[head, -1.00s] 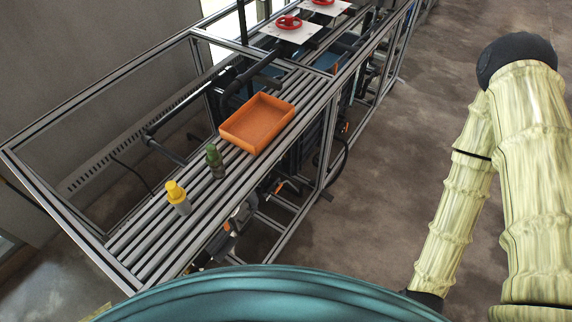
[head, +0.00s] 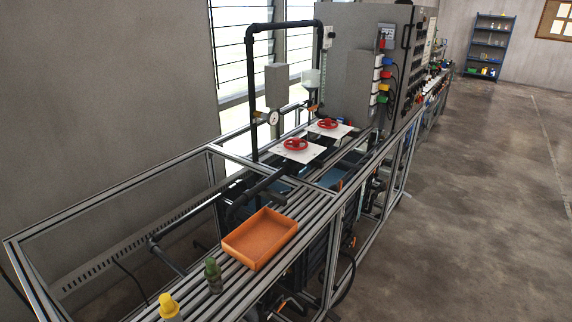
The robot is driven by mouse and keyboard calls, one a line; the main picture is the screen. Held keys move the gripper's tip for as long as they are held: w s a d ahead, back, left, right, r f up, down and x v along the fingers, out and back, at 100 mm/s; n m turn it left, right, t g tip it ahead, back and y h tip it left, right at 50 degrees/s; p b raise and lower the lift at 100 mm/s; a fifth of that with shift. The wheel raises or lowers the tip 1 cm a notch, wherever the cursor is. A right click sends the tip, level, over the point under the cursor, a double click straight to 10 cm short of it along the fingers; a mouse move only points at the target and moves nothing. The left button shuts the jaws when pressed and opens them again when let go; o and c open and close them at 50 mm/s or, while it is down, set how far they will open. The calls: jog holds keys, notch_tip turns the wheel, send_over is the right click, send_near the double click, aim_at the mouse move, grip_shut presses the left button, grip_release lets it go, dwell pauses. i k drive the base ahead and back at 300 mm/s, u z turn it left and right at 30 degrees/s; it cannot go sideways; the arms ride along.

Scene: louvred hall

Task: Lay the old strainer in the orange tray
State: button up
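The orange tray (head: 262,240) lies on the slatted metal rack, left of centre and low in the head view. It looks empty. A small dark fitting with a green top (head: 213,276) stands upright on the slats, to the left of the tray and nearer to me. A grey fitting with a yellow cap (head: 169,306) stands further left and nearer, cut by the bottom edge. I cannot tell which of these, if either, is the old strainer. My gripper is out of view.
A metal frame rail (head: 110,200) surrounds the rack. Beyond the tray are black pipes (head: 250,95), red handwheels (head: 297,144) on white plates and a grey cabinet (head: 350,75). The concrete floor (head: 470,210) on the right is clear.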

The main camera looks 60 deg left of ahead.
aim_at(267, 235)
jog(key=i, duration=2.85)
jog(key=u, duration=2.9)
